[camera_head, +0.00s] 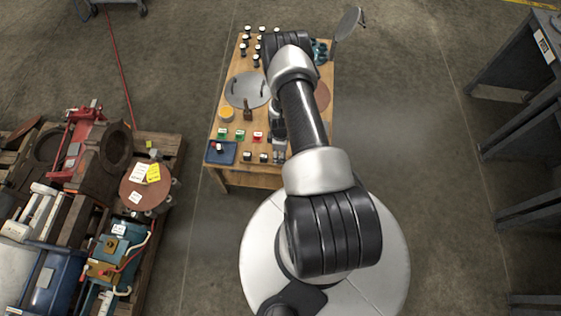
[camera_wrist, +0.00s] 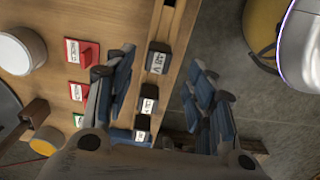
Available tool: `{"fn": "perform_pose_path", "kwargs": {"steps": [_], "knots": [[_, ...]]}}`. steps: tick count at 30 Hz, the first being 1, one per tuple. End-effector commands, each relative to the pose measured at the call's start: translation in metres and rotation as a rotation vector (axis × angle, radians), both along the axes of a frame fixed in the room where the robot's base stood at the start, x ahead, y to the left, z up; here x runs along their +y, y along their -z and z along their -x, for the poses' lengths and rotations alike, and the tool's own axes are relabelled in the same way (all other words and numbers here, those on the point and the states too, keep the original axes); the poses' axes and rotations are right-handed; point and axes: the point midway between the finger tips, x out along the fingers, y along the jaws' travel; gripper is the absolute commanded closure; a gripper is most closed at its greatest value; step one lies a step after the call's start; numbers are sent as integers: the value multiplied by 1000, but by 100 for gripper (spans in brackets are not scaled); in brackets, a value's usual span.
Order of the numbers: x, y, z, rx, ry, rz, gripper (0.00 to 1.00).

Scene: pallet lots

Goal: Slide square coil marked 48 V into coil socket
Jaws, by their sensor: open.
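A black square coil with a white label reading 48 V (camera_wrist: 157,62) stands on the wooden table near its edge in the wrist view. My gripper (camera_wrist: 162,60) is open, its two fingers on either side of this coil with space between. It appears empty. Two more black coils with white labels, one (camera_wrist: 147,102) and another (camera_wrist: 141,134), stand in line with it; their markings are too small to read. In the head view my gripper (camera_head: 279,148) is over the table's front right, partly hidden by my arm. I cannot make out which thing is the coil socket.
Red and green labelled blocks, among them a red one (camera_head: 258,137) and a green one (camera_head: 222,134), stand behind the coils. A blue tray (camera_head: 231,158) is at the table's front left corner. A round grey plate (camera_head: 240,92) lies farther back. A loaded pallet (camera_head: 172,148) is at left.

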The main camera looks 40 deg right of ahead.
Motion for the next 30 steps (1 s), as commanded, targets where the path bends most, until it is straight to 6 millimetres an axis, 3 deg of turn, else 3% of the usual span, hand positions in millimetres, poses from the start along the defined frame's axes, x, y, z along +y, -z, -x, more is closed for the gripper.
{"fn": "perform_pose_path", "kwargs": {"steps": [8,16,23,30], "knots": [[0,18,-1,0,0,0,50],[0,58,-2,0,0,0,50],[-1,58,-3,0,0,0,50],[-1,58,-2,0,0,0,65]]}}
